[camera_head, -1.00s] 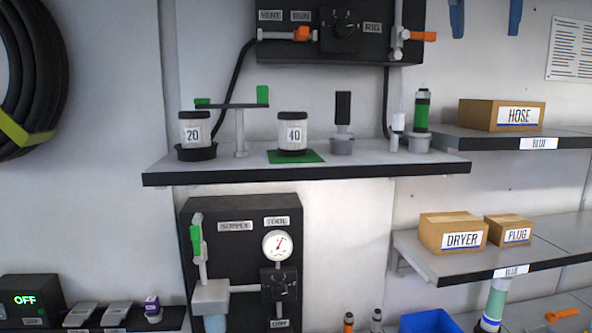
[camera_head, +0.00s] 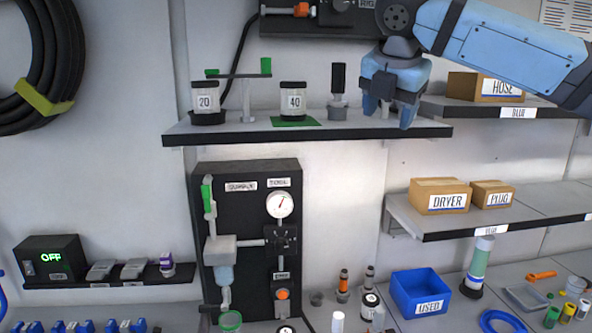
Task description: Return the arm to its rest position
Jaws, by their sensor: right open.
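My right arm comes in from the upper right in light blue and dark grey. My right gripper (camera_head: 388,112) points down, open and with nothing seen between its fingers. It shows in front of the right end of the upper shelf (camera_head: 240,134) and hides the items that stand there. I cannot tell whether it touches the shelf. My left gripper is not in view.
The upper shelf bears jars labelled 20 (camera_head: 207,103) and 40 (camera_head: 292,101) and a black-handled tool (camera_head: 338,84). Below are a gauge panel (camera_head: 245,185), a DRYER box (camera_head: 440,196) and a blue USED bin (camera_head: 420,293).

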